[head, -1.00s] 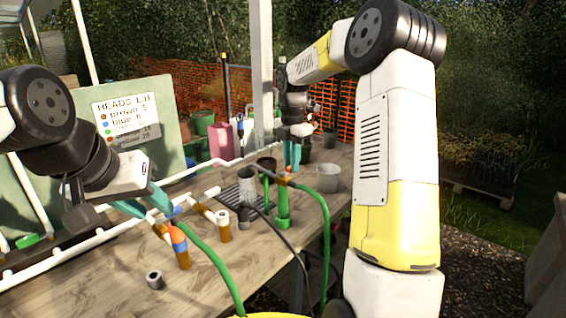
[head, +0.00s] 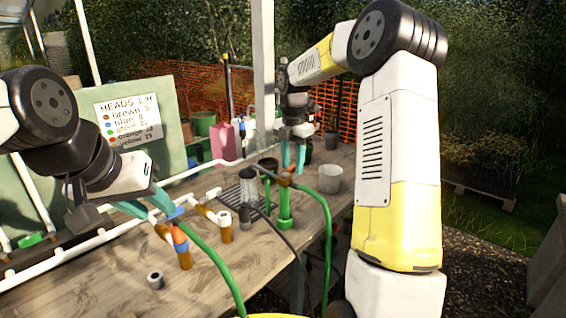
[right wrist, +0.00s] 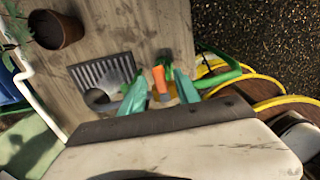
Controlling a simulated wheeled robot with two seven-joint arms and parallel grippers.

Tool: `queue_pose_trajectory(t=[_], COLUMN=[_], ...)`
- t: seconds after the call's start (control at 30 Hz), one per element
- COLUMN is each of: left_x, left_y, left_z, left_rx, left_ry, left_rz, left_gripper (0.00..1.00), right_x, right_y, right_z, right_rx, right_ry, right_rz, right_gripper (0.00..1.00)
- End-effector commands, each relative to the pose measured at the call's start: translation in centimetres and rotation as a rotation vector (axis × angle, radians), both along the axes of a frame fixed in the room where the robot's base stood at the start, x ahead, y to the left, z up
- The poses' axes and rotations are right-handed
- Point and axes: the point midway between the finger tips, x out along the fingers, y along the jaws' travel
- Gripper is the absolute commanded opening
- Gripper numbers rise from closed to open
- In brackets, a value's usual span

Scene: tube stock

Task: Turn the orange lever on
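The orange lever (head: 286,178) sits on top of the green upright fitting (head: 285,205), where a green hose joins it. In the right wrist view the lever (right wrist: 160,80) shows between the teal fingertips. My right gripper (head: 292,158) is open, pointing down just above the lever; whether a finger touches it I cannot tell. My left gripper (head: 165,207) reaches to a brown upright fitting (head: 184,258) with a blue piece (head: 175,214) and an orange band on it. Its fingertips are at the blue piece; whether they grip it is unclear.
White pipes run along the wooden table. A small grey ring (head: 155,280) lies near the front. Hoses hang over the front edge.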

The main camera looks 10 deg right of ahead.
Motion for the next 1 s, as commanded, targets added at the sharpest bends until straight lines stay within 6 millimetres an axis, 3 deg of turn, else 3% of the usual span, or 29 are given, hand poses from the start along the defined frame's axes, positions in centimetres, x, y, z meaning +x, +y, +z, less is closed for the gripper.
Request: queue_pose_trajectory(t=[0.23, 0.5, 0.7, 1.0], left_x=[0.0, 0.0, 0.0, 0.0], left_y=[0.0, 0.0, 0.0, 0.0], left_z=[0.0, 0.0, 0.0, 0.0], left_rx=[0.000, 0.000, 0.000, 0.000], left_ry=[0.000, 0.000, 0.000, 0.000], left_rz=[0.000, 0.000, 0.000, 0.000], left_gripper=[0.36, 0.36, 0.36, 0.36], right_x=[0.1, 0.0, -0.1, -0.1], right_y=[0.0, 0.0, 0.0, 0.0], right_z=[0.7, 5.2, 7.4, 7.8], right_rx=[0.000, 0.000, 0.000, 0.000], right_ry=[-0.002, -0.004, -0.001, 0.000], right_rz=[0.000, 0.000, 0.000, 0.000], right_gripper=[0.38, 0.38, 0.38, 0.38])
